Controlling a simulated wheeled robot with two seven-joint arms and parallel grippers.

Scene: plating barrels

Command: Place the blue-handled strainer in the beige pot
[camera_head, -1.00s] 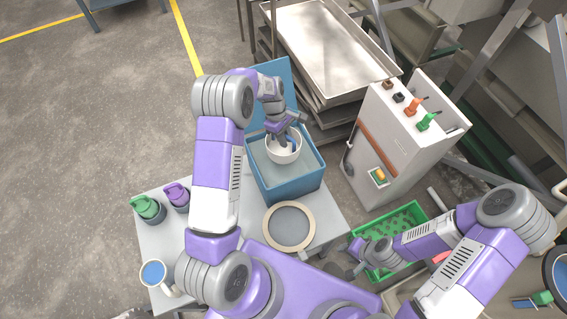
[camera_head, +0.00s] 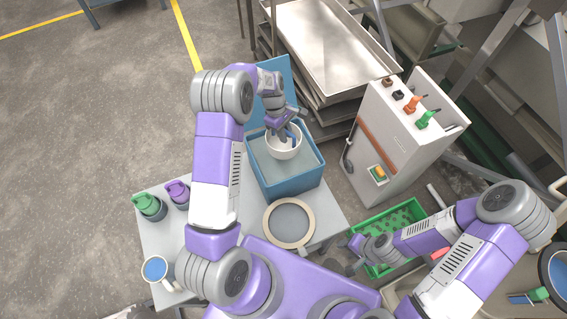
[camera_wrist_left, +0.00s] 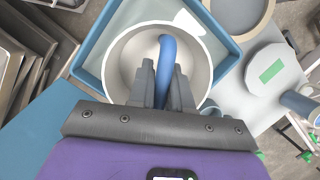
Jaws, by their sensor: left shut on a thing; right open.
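The strainer (camera_head: 283,152) looks like a whitish round bowl with a blue handle. In the left wrist view the bowl (camera_wrist_left: 118,62) lies beyond the fingers, and its blue handle (camera_wrist_left: 167,60) runs between them. My left gripper (camera_head: 287,134) is shut on this handle, with the bowl inside the outline of a blue tank (camera_head: 262,188). I cannot tell whether the bowl touches the tank. The beige pot (camera_head: 268,236), round with a thick rim and grey inside, stands on the table in front of the tank. My right gripper (camera_head: 356,250) is open beside the green crate.
A green crate (camera_head: 412,208) and a white control cabinet (camera_head: 400,150) stand at right. Metal trays (camera_head: 325,45) are stacked behind the tank.

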